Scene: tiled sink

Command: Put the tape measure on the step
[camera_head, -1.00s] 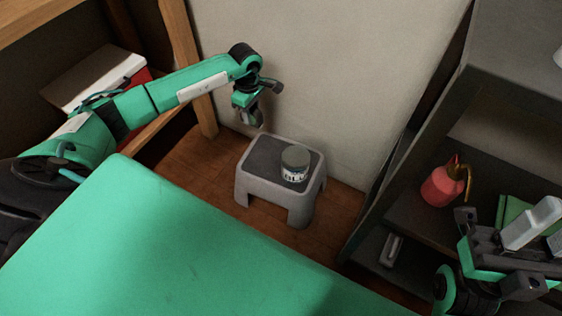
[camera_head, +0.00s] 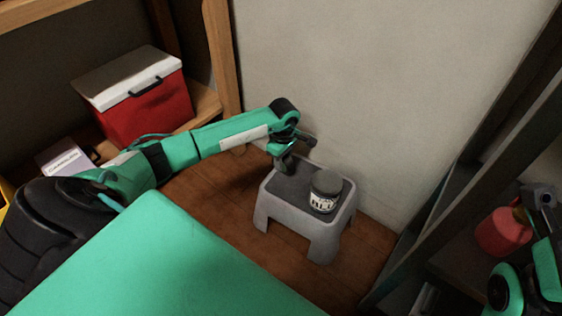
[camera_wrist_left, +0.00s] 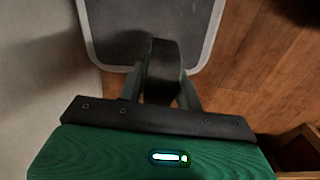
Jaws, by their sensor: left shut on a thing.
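The step (camera_head: 337,231) is a low grey stool with a dark top, standing on the wooden floor by the wall. It also shows in the left wrist view (camera_wrist_left: 110,30). My left gripper (camera_head: 281,166) is at the step's back left part, in front of its top in the head view. In the left wrist view, the gripper (camera_wrist_left: 163,85) is shut on a dark, blocky thing, likely the tape measure (camera_wrist_left: 162,65), which overlaps the step's edge. I cannot tell whether it touches the top. My right gripper (camera_head: 540,197) is partly in view at the right edge; its jaws are unclear.
A jar with a grey lid (camera_head: 324,192) stands on the right part of the step. A red and white cooler (camera_head: 145,108) and a box (camera_head: 66,160) are at the left. A dark shelf with a red bottle (camera_head: 502,232) is at the right.

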